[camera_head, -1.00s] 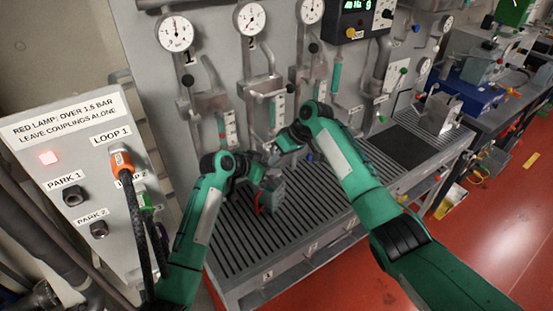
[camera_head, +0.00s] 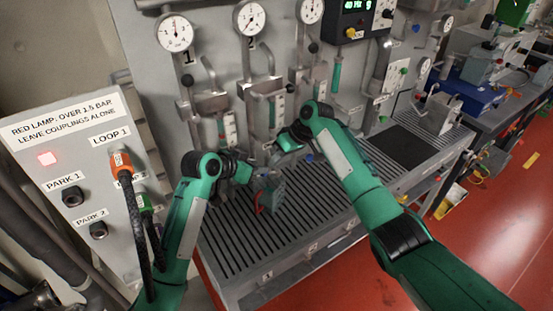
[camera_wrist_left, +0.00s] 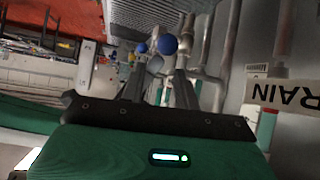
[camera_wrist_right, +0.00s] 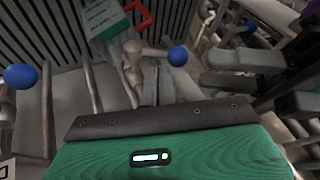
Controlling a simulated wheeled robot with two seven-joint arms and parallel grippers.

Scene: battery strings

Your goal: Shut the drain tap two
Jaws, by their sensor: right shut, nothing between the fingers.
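The drain taps have blue ball knobs. In the right wrist view one knob (camera_wrist_right: 177,56) stands just beyond my right gripper (camera_wrist_right: 157,75), whose fingers are shut and empty; another knob (camera_wrist_right: 20,76) is at the left. I cannot tell which is drain tap two. In the head view my right gripper (camera_head: 278,146) is low before the panel, and a blue knob (camera_head: 309,157) shows beside its arm. My left gripper (camera_head: 252,168) is near the same place. In the left wrist view its fingers (camera_wrist_left: 158,72) look apart, with a blue knob (camera_wrist_left: 168,44) beyond them.
A teal object with a red handle (camera_head: 272,195) stands on the slatted bench (camera_head: 240,240), close to my left gripper. Gauges, pipes and sight tubes line the panel behind. At the left, a coupling box (camera_head: 60,125) has a lit red lamp and hoses. A DRAIN label (camera_wrist_left: 285,95) is nearby.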

